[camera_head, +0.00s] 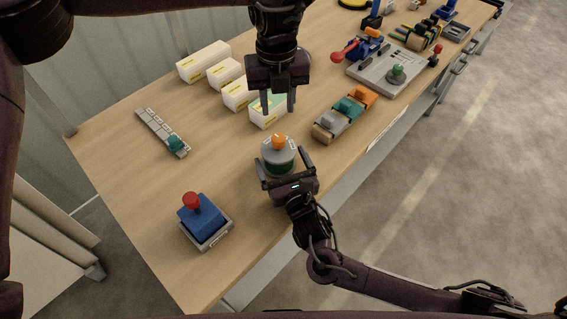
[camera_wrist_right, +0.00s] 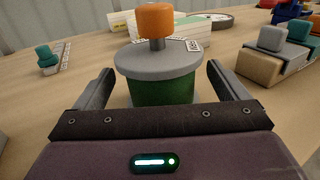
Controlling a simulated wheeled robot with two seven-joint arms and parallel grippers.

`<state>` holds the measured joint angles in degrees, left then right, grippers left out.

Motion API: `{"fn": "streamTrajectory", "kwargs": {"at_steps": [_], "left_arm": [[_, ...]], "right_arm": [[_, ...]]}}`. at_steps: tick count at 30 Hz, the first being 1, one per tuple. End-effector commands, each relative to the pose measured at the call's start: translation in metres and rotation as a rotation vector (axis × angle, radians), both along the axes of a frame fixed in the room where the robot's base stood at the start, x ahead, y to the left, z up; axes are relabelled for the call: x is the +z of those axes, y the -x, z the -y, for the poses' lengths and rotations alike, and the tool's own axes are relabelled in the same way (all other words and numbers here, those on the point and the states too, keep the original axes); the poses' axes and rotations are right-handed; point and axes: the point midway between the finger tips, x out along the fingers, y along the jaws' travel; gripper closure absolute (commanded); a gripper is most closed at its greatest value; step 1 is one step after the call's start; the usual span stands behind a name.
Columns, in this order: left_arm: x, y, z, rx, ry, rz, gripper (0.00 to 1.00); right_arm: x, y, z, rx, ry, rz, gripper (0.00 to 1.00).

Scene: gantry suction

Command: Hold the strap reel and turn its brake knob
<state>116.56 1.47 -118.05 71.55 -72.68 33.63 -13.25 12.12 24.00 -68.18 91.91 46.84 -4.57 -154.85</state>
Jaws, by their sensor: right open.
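The strap reel (camera_head: 279,160) stands upright on the table, a green drum with a grey top plate. It also shows in the right wrist view (camera_wrist_right: 160,90). Its orange brake knob (camera_head: 278,142) sits on a short grey post on top, and the knob is large in the right wrist view (camera_wrist_right: 155,20). My right gripper (camera_head: 282,168) is open, with its fingers either side of the drum; I cannot tell whether they touch it. My left gripper (camera_head: 278,108) is above the table, behind the reel, pointing down, its two fingers apart and nothing seen between them.
White boxes (camera_head: 203,61) stand in a row behind, partly hidden by my left gripper. A blue block with a red knob (camera_head: 203,216) is front left. A grey strip with a teal knob (camera_head: 162,132) lies left. A wooden block with coloured pieces (camera_head: 345,114) stands right, near the table edge.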

Motion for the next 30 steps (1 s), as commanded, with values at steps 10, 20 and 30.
{"fn": "streamTrajectory", "kwargs": {"at_steps": [10, 20, 30], "left_arm": [[0.0, 0.0, 0.0001, 0.0, 0.0, 0.0, 0.64], [0.0, 0.0, 0.0, 0.0, 0.0, 0.0, 0.64], [0.0, 0.0, 0.0, 0.0, 0.0, 0.0, 0.64]], "right_arm": [[0.0001, 0.0003, 0.0002, 0.0, 0.0, 0.0, 0.43], [0.0, 0.0003, 0.0003, 0.0, 0.001, 0.0, 0.22], [0.0, 0.0003, 0.0003, 0.0, 0.0, 0.0, 0.24]]}}
